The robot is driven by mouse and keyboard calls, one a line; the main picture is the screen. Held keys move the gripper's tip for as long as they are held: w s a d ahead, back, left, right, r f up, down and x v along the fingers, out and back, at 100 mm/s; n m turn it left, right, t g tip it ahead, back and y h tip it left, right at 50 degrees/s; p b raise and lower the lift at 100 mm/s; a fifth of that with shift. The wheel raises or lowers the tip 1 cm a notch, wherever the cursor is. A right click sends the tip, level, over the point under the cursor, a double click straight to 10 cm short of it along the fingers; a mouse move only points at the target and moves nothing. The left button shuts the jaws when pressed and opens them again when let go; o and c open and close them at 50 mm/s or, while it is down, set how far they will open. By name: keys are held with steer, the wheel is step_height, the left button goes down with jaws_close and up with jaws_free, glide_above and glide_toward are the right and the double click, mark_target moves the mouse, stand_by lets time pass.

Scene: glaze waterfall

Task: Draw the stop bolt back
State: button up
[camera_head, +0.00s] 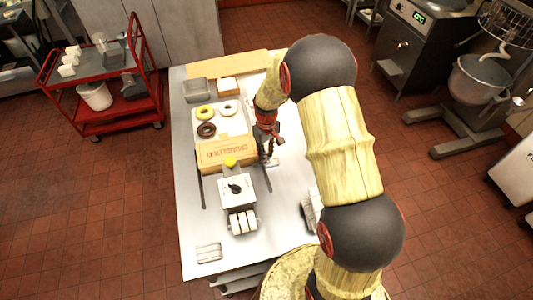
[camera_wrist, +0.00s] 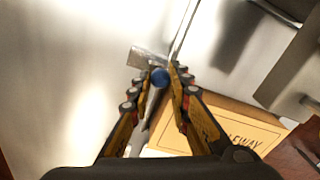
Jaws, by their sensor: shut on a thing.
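My gripper (camera_wrist: 156,85) is shut on a small blue round knob (camera_wrist: 160,77), which appears to be the end of the stop bolt. The knob sits between the two fingertips. A grey metal block (camera_wrist: 147,60) lies just beyond the fingertips, and a thin metal rail runs away from it. The bolt's shaft is mostly hidden by the fingers. In the head view my gripper (camera_head: 268,148) points down at the table, just right of the tan lettered box (camera_head: 228,155). The knob cannot be made out there.
The metal table (camera_head: 200,235) carries a tray of doughnuts (camera_head: 217,128) and a white box with a black dial (camera_head: 237,189). White rollers (camera_head: 242,221) stand in front of it. A red cart (camera_head: 95,90) is at the left.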

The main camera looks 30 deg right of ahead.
jaws_close()
steer(key=shift+d, duration=0.1)
steer(key=d, duration=0.2)
steer(key=s+d, duration=0.1)
steer(key=d, duration=0.1)
steer(key=shift+d, duration=0.1)
steer(key=shift+w, duration=0.1)
steer(key=o, duration=0.7)
jaws_free()
steer(key=shift+o, duration=0.3)
steer(key=shift+r, duration=0.1)
step_height(320, 180, up, 12)
